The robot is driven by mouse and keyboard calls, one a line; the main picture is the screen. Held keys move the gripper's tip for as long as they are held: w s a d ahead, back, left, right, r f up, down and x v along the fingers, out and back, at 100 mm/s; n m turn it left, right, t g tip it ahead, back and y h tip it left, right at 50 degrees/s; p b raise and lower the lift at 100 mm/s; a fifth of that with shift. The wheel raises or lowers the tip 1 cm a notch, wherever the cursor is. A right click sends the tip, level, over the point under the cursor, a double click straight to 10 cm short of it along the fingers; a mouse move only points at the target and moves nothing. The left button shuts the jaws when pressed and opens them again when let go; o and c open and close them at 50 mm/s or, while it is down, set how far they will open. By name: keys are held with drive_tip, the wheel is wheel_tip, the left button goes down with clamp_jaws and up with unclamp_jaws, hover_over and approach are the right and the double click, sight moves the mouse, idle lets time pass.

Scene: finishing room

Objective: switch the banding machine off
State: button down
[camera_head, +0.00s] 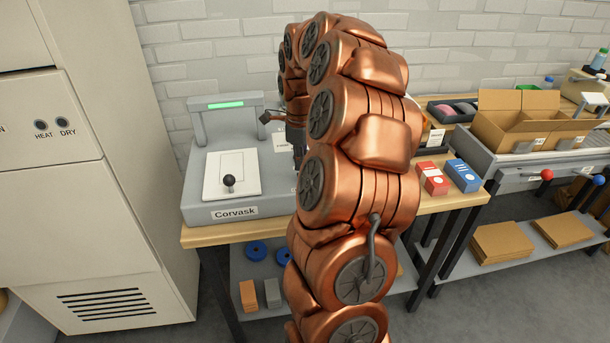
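A grey machine labelled Corvask (192,207) stands on a wooden-topped bench, left of my arm. It has an upright arch with a lit green bar (226,105) and a white plate with a black ball knob (229,180). No label in view names it as the banding machine. My copper arm covers its right part and whatever stands behind.
A tall beige cabinet (90,190) with HEAT and DRY knobs stands at left. Red (432,179) and blue boxes (462,175) lie on the bench, right of my arm. A second table at right carries an open cardboard box (525,120). Blue rings (256,250) lie on the lower shelf.

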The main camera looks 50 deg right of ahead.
drive_tip(key=shift+f+b, duration=1)
drive_tip(key=shift+f, duration=0.2)
idle(1.2)
drive_tip(key=shift+r, duration=3.55)
